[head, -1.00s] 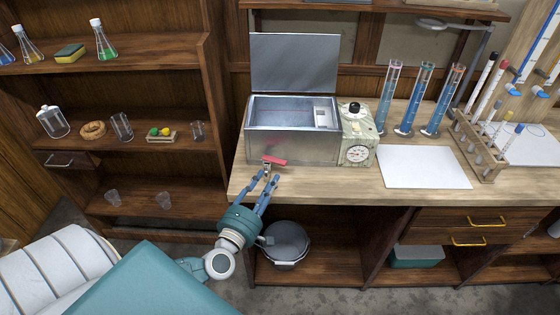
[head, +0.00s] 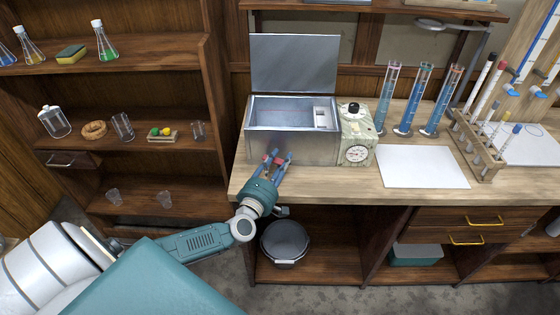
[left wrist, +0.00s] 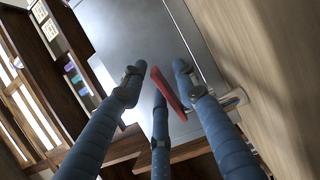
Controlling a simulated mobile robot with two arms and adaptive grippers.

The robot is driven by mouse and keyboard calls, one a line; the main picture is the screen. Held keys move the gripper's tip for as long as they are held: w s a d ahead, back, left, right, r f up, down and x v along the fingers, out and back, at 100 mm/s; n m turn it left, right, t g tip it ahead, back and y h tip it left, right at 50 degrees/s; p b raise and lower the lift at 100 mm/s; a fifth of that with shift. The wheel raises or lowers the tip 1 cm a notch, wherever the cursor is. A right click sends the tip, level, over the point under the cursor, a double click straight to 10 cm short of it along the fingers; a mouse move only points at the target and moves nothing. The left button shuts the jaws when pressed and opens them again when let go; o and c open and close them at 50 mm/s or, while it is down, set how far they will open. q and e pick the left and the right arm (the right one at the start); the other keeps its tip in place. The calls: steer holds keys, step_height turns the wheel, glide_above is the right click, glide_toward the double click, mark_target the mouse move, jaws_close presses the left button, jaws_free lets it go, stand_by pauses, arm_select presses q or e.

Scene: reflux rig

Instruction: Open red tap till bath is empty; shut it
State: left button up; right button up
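The metal bath (head: 290,147) stands on the bench with its lid (head: 294,62) raised. Its inside looks grey and the liquid level is hard to tell. The red tap (head: 277,160) is low on its front, mostly hidden by my left gripper (head: 277,157). In the left wrist view the red tap handle (left wrist: 168,88) lies between the spread blue fingers of the left gripper (left wrist: 158,82), which is open around it. I cannot tell whether a finger touches it, or whether the tap is open. My right gripper is not in view.
A dial box (head: 356,146) adjoins the bath on the right. Beyond it are a white sheet (head: 423,167), tall cylinders (head: 387,97) and a test-tube rack (head: 478,150). A dark round bucket (head: 285,240) sits below the bench. Glassware shelves (head: 130,150) stand at left.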

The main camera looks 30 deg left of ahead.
arm_select(q)
jaws_close()
steer(key=shift+w+r+n+y+p, duration=0.15)
steer(key=shift+r+n+y+p, duration=0.15)
steer(key=shift+n+y+p, duration=0.4)
steer(key=shift+w+g+y+p, duration=0.15)
steer(key=shift+g+y+p, duration=0.25)
steer(key=shift+y+p, duration=0.15)
steer(key=shift+w+a+f+n+g+y, duration=0.1)
steer(key=shift+w+n+g+y, duration=0.1)
steer(key=shift+n+y, duration=0.35)
steer(key=shift+w+f+n+g+y, duration=0.1)
steer(key=shift+w+n+g+y, duration=0.1)
steer(key=shift+n+y, duration=0.3)
steer(key=shift+w+a+n+g+y, duration=0.1)
steer(key=shift+a+n+g+y, duration=0.1)
steer(key=shift+n+g+y, duration=0.6)
steer(key=shift+m, duration=0.35)
steer(key=shift+o, duration=1.1)
jaws_free()
steer(key=shift+t, duration=0.3)
